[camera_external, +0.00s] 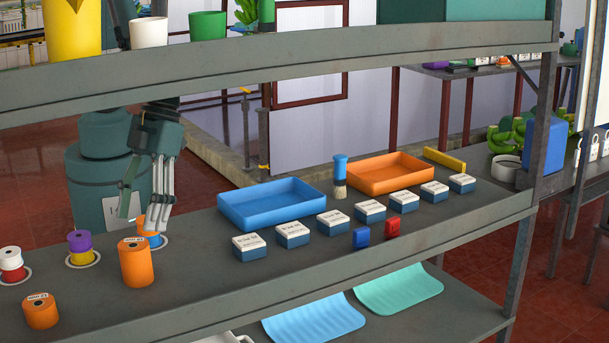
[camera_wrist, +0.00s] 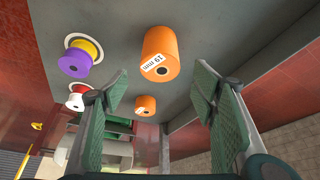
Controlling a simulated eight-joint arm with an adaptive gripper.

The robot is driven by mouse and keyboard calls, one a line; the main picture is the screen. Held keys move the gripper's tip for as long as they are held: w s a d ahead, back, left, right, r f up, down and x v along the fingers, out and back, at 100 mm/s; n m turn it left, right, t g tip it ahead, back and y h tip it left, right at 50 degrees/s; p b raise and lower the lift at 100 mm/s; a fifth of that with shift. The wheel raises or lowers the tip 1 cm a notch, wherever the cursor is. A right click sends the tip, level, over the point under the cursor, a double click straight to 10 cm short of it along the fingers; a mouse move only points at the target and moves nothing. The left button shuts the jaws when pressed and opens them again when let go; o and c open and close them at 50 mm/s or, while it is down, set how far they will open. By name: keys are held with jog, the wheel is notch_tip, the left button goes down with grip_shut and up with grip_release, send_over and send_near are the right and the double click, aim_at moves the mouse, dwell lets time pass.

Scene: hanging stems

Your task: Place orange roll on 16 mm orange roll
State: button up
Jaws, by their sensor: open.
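A tall orange roll (camera_external: 136,262) with a white label stands upright on the shelf, left of centre. It also shows in the wrist view (camera_wrist: 160,55), with its millimetre label turned and hard to read. A shorter labelled orange roll (camera_external: 40,310) stands nearer the shelf's front left; it is small in the wrist view (camera_wrist: 146,106). Another orange piece (camera_external: 141,222) sits with blue below it on a white ring, partly hidden by a finger of my gripper (camera_external: 142,218). My gripper (camera_wrist: 160,95) is open, with nothing seen between its fingers.
Purple and yellow rolls (camera_external: 80,244) and white and red rolls (camera_external: 12,262) are stacked on rings at the left. A blue tray (camera_external: 272,222), an orange tray (camera_external: 390,190) and several small boxes stand to the right. An upper shelf (camera_external: 270,60) runs above.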

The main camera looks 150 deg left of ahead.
jog(key=shift+s+r, duration=0.1)
jog(key=shift+r, duration=0.1)
dwell(0.6)
jog(key=s+a+r+n+t+y, duration=0.2)
jog(key=s+a+r+n, duration=0.1)
jog(key=s+r+n, duration=0.3)
jog(key=s+a+r+n+t+y, duration=0.2)
jog(key=s+r+n, duration=0.5)
jog(key=s+r, duration=0.4)
jog(key=s+a+t, duration=0.1)
jog(key=s+a, duration=0.1)
jog(key=s, duration=0.1)
jog(key=shift+a+r, duration=0.15)
dwell(0.5)
